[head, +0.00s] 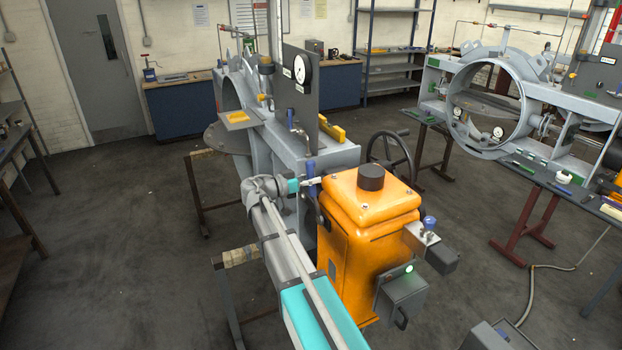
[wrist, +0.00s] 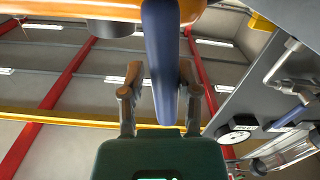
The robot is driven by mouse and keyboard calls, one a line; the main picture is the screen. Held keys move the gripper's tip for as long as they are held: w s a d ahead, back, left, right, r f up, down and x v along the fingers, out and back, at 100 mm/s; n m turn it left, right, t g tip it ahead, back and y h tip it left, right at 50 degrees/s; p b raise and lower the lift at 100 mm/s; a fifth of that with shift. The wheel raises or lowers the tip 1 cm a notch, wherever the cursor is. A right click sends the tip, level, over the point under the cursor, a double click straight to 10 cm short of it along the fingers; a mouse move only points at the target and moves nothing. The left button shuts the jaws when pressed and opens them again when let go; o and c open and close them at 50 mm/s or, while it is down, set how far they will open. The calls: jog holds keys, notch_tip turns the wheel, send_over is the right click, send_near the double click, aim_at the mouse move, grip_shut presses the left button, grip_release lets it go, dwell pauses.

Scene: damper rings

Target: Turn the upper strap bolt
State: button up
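In the wrist view my gripper (wrist: 160,76) has its two brown-tipped fingers apart, one on each side of a blue lever handle (wrist: 162,45). Thin gaps seem to show beside the handle; I cannot tell whether a finger touches it. In the head view the end of my arm reaches the blue handle (head: 310,168), between the grey frame and the orange actuator housing (head: 362,235). My fingers are too small to make out there. I cannot make out the upper strap bolt in either view.
The orange housing, with a black cap (head: 371,177), stands close right of my gripper. A grey panel with a gauge (head: 302,68) rises behind; its gauge (wrist: 237,130) is at right in the wrist view. A handwheel (head: 391,152) is beyond. Floor at left is clear.

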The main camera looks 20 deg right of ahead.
jog(key=shift+w, duration=0.1)
dwell(0.3)
jog(key=shift+w+f+n, duration=0.15)
jog(key=shift+w+n, duration=0.25)
jog(key=shift+w, duration=0.1)
grip_shut()
dwell(0.7)
jog(key=shift+a, duration=0.75)
dwell(0.8)
jog(key=shift+s+a, duration=0.1)
jog(key=shift+a, duration=1.3)
